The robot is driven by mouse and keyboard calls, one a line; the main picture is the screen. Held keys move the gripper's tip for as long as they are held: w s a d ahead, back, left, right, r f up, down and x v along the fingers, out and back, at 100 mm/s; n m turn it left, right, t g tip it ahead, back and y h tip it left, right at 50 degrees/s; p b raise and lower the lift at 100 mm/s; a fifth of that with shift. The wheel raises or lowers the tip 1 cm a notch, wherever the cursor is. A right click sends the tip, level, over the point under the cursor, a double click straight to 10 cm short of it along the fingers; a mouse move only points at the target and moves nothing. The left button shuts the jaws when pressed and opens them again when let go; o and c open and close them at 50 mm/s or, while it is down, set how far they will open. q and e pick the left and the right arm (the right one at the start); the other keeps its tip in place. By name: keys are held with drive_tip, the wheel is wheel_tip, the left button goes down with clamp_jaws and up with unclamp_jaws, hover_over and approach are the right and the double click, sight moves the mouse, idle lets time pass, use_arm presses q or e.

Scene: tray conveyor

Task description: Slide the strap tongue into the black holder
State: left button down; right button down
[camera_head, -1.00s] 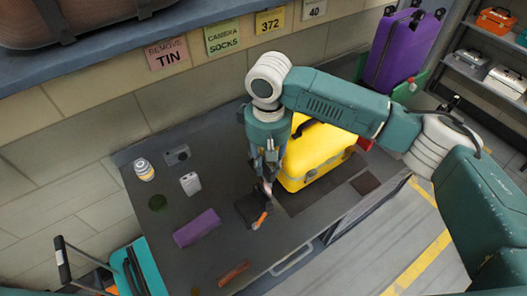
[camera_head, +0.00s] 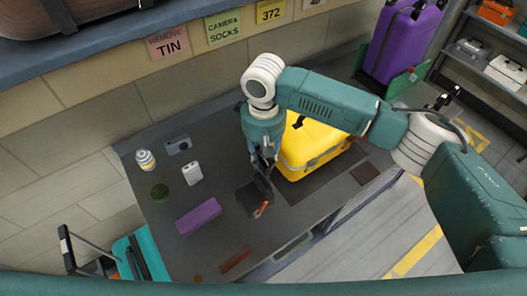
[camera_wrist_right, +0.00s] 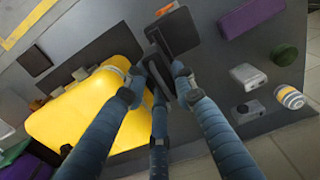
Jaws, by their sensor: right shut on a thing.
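My right gripper (camera_head: 264,168) points down over the table beside the yellow case. In the wrist view its fingers (camera_wrist_right: 158,76) close around a dark flat piece (camera_wrist_right: 158,66), which looks like the strap tongue. The black holder (camera_head: 249,199) is a dark, flat square piece on the table just below the gripper in the head view. It also shows in the wrist view (camera_wrist_right: 178,30), close to the held piece; I cannot tell whether they touch. An orange-tipped item (camera_head: 261,209) lies at the holder's edge. My left gripper is not in view.
The yellow case (camera_head: 315,150) stands close to the right gripper. A brown bar (camera_head: 235,260) lies near the front edge.

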drive_tip(key=shift+f+b, duration=0.35)
drive_tip(key=shift+f, duration=1.2)
drive_tip(key=shift+p, duration=0.55)
drive_tip(key=shift+p, duration=0.5)
idle(0.6)
drive_tip(key=shift+p, duration=0.45)
